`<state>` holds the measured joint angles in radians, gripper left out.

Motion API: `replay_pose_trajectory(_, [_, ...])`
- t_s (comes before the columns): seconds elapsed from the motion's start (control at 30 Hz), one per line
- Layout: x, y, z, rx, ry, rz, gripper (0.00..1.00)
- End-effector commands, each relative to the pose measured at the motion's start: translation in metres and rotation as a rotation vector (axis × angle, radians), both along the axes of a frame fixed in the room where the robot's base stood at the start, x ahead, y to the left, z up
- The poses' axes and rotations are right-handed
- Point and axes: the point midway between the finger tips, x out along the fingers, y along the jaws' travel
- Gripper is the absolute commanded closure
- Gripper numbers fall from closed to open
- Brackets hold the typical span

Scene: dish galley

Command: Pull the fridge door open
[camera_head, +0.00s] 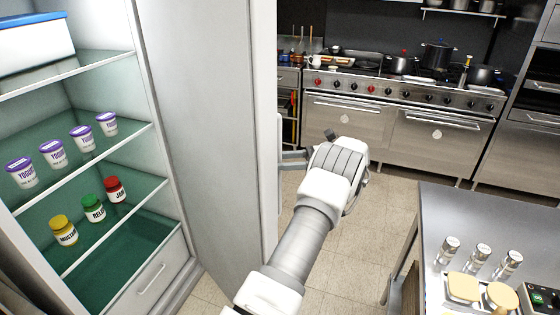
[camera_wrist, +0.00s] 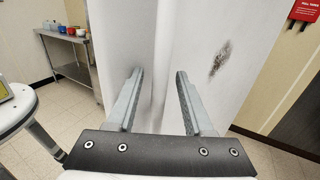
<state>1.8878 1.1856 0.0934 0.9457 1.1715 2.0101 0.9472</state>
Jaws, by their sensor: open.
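The white fridge door (camera_head: 205,130) stands wide open in the head view, with the lit fridge interior (camera_head: 75,215) exposed to its left. The door's inner face is toward the camera. My gripper (camera_head: 288,156) is at the door's far right edge, its fingers reaching toward the outer side. In the wrist view my gripper (camera_wrist: 158,75) is open, with the two fingers apart. A white vertical part of the door (camera_wrist: 163,60) shows between them; I cannot tell whether it is the handle or the edge, or whether a finger touches it.
Shelves hold yogurt cups (camera_head: 53,154), jars (camera_head: 93,208) and a blue-lidded box (camera_head: 35,45). A steel counter (camera_head: 470,210) with shakers stands at the right. Stoves (camera_head: 395,125) line the back. Floor (camera_head: 335,240) is clear between. The wrist view shows a steel table (camera_wrist: 68,48).

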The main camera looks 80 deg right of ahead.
Motion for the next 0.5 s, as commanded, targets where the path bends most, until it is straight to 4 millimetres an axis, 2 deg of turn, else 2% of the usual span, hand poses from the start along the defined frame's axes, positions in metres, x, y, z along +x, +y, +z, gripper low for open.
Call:
replay_pose_trajectory(0.17, [0.000, 0.000, 0.010, -0.003, 0.000, 0.000, 0.48])
replay_pose_trajectory(0.33, [0.000, 0.000, 0.042, -0.004, 0.000, 0.000, 0.48])
replay_pose_trajectory(0.5, [-0.030, 0.013, 0.060, -0.001, -0.002, -0.005, 0.48])
